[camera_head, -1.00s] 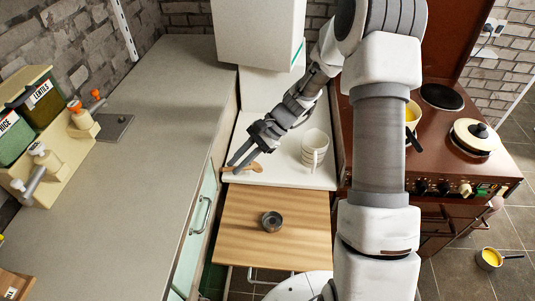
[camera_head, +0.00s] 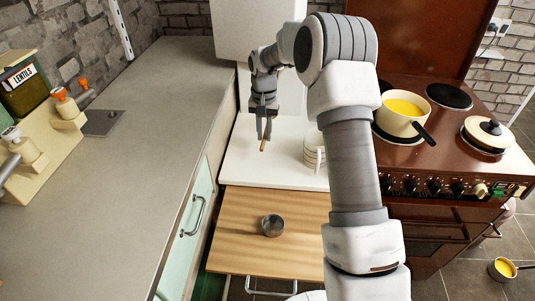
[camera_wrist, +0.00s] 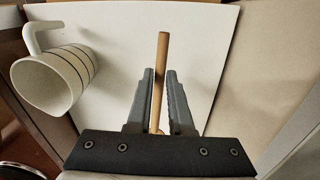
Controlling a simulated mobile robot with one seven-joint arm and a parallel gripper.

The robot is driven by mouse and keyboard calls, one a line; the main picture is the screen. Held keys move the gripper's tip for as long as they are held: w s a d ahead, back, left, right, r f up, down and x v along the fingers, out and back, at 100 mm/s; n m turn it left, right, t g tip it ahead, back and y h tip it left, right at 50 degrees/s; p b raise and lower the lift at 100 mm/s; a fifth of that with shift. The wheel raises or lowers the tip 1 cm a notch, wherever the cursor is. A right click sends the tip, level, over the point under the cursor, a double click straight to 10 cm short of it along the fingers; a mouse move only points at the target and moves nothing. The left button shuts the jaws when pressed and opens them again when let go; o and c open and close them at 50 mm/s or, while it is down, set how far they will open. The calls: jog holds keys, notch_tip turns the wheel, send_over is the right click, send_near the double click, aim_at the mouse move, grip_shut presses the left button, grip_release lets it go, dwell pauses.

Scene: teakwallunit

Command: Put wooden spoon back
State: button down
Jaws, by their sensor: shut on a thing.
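The wooden spoon (camera_head: 263,146) is held in my gripper (camera_head: 264,134) over the white worktop (camera_head: 245,168). In the head view only a short piece of the spoon shows below the fingers. In the wrist view its thin round handle (camera_wrist: 163,50) sticks out between the two fingers of my gripper (camera_wrist: 160,76), which are shut on it. The spoon's bowl is not clearly visible. I cannot tell whether the handle tip touches the worktop.
A pulled-out wooden board (camera_head: 235,245) holds a small metal bowl (camera_head: 272,225). A yellow-filled pan (camera_head: 402,112) sits on the stove (camera_head: 440,160).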

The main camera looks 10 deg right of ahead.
aim_at(265, 162)
jog(key=shift+w+r, duration=0.1)
notch_tip(265, 162, down, 10)
jog(key=shift+r+b, duration=0.2)
jog(key=shift+b, duration=0.35)
jog(key=shift+f, duration=0.1)
jog(key=c, duration=0.8)
grip_release()
